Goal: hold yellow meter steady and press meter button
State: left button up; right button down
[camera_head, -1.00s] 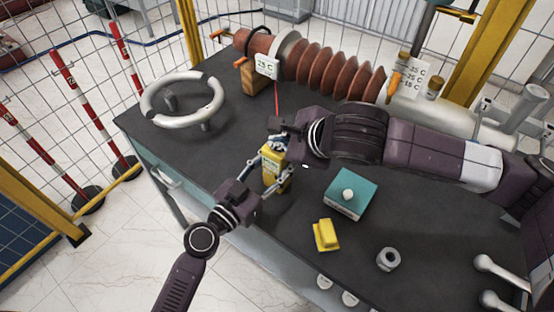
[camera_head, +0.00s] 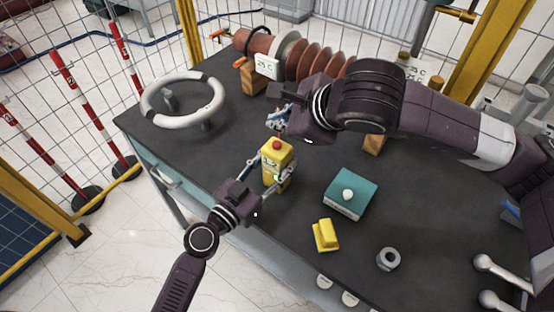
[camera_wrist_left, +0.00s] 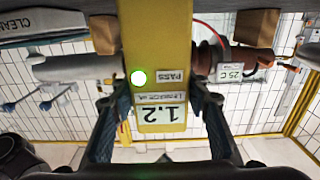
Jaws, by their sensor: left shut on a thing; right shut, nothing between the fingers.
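The yellow meter (camera_head: 277,153) stands upright on the dark table, with a red button (camera_head: 277,145) on its top. My left gripper (camera_head: 277,178) is shut on the meter, one finger on each side. In the left wrist view the meter (camera_wrist_left: 150,50) sits between the fingers of my left gripper (camera_wrist_left: 160,115). Its display (camera_wrist_left: 161,114) reads 1.2, and a green light (camera_wrist_left: 138,78) glows beside a PASS label (camera_wrist_left: 170,75). My right gripper (camera_head: 275,120) is shut and empty, above and behind the meter, apart from the button.
A teal box (camera_head: 350,194) with a white knob, a yellow block (camera_head: 326,235) and a grey nut (camera_head: 388,259) lie to the right on the table. A grey ring handle (camera_head: 182,100) and the brown ribbed bushing (camera_head: 318,64) are at the back.

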dwell(0.3)
pick_arm(q)
jog(key=o, duration=1.5)
